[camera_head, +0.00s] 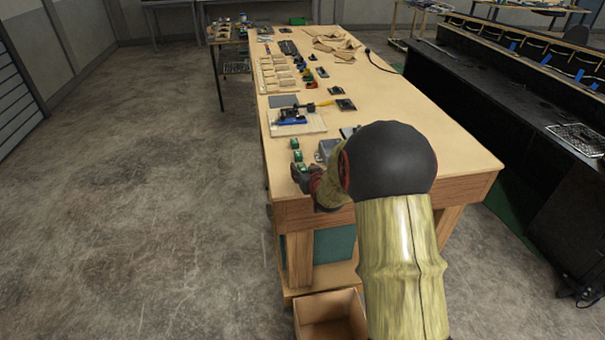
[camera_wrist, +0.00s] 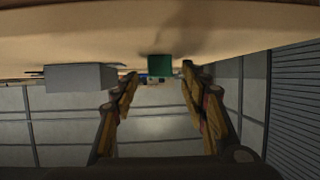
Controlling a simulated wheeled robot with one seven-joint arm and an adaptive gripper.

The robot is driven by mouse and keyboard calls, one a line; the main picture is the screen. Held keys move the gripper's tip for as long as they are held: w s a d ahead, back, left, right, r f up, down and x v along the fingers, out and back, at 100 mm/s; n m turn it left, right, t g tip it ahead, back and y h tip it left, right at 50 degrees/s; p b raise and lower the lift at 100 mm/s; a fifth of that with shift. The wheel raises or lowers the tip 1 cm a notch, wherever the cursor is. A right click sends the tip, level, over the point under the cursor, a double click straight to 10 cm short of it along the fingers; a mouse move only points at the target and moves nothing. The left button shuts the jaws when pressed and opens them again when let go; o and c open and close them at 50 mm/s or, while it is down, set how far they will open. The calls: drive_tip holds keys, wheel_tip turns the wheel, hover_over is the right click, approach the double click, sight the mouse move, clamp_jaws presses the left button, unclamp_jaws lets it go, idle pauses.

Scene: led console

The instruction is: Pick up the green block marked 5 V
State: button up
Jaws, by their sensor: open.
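Small green blocks stand in a row near the table's front left corner in the head view; one green block (camera_head: 295,143) is at the back and another green block (camera_head: 298,156) is nearer my gripper (camera_head: 305,178). I cannot read a 5 V mark on any of them. In the wrist view, which is upside down, a green block (camera_wrist: 159,64) is ahead, in line with the gap between my open fingers (camera_wrist: 159,76). The gap looks empty. My wrist and fingers hide part of the corner in the head view.
A grey box (camera_head: 328,149) stands right of the blocks; a grey box also shows at left in the wrist view (camera_wrist: 80,78). A board with a blue device (camera_head: 292,118) lies behind them. The wooden table (camera_head: 400,100) has free room to the right. An open box (camera_head: 330,310) is below.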

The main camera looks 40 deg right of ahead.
drive_tip(key=shift+w+d+f, duration=0.2)
drive_tip(key=shift+w, duration=0.45)
clamp_jaws()
